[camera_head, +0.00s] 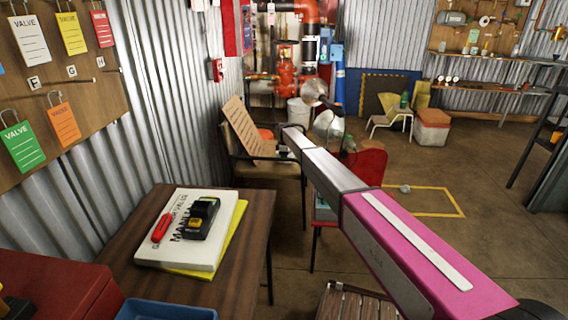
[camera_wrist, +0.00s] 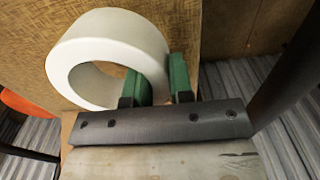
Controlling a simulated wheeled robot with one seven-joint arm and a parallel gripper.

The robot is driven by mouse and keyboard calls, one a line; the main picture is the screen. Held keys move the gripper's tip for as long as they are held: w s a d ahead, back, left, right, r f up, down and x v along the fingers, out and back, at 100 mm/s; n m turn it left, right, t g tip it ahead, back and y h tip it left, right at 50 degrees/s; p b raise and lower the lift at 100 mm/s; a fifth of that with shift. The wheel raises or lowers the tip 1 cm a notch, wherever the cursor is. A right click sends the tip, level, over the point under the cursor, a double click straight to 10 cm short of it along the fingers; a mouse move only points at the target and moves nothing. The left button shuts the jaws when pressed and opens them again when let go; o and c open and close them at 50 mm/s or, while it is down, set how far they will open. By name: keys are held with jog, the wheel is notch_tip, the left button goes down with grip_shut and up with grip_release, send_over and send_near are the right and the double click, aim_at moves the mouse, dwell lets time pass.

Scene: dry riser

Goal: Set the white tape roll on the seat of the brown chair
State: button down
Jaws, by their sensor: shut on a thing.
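The white tape roll (camera_wrist: 110,28) shows large in the wrist view. My gripper (camera_wrist: 160,84) is shut on it, with the green pads on either side of the roll's wall. I cannot make out the roll there. A tan woven-looking panel (camera_wrist: 225,20) lies behind the roll in the wrist view. Whether the roll touches anything below is unclear.
A dark bar (camera_wrist: 295,75) runs close to the right of my gripper in the wrist view. A wooden table (camera_head: 245,215) with a manual (camera_head: 180,250) stands at front left. A red chair (camera_head: 370,170) is partly behind my arm. Open floor (camera_head: 460,170) lies to the right.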

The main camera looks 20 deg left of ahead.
jog(key=shift+f, duration=1.8)
jog(key=shift+f, duration=0.15)
jog(key=c, duration=1)
grip_release()
notch_tip(320, 180, up, 12)
jog(key=shift+r, duration=0.15)
